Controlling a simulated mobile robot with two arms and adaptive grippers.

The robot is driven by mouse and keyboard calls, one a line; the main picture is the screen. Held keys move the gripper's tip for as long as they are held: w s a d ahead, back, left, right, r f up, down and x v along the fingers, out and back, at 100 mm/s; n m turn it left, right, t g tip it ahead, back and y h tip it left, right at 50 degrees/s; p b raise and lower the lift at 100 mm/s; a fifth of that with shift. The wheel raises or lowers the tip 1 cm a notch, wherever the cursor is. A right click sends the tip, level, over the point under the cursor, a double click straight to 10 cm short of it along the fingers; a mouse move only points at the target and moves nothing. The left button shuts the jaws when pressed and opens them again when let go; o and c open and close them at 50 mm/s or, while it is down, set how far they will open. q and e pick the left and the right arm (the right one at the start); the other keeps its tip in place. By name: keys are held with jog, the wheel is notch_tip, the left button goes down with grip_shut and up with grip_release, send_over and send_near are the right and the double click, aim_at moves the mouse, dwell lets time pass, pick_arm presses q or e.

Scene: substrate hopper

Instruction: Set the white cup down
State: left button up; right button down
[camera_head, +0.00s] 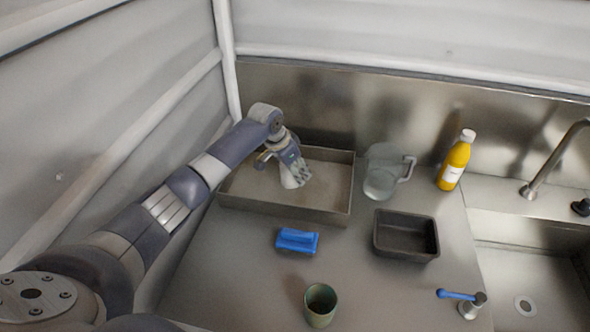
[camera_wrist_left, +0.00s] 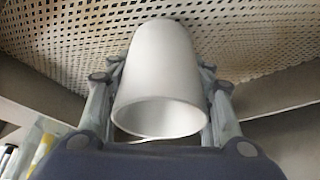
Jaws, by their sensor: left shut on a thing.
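The white cup (camera_head: 291,181) is between the fingers of my left gripper (camera_head: 297,172), inside the left part of a metal tray (camera_head: 285,204) on the counter. In the left wrist view the white cup (camera_wrist_left: 160,75) fills the space between the two fingers of the gripper (camera_wrist_left: 160,85), which is shut on it. Its open rim faces the camera. Behind it is the tray's perforated floor (camera_wrist_left: 255,35). I cannot tell whether the cup touches that floor. My right gripper is not in view.
Right of the tray stand a clear pitcher (camera_head: 380,180) and a yellow bottle (camera_head: 454,163). In front are a dark bin (camera_head: 405,252), a blue block-like object (camera_head: 297,240), a green cup (camera_head: 320,308) and a blue-handled metal tool (camera_head: 468,302). A sink (camera_head: 530,270) is at the right.

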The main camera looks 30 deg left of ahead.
pick_arm(q)
jog(key=shift+f, duration=0.25)
jog(key=shift+f, duration=0.1)
jog(key=o, duration=1.2)
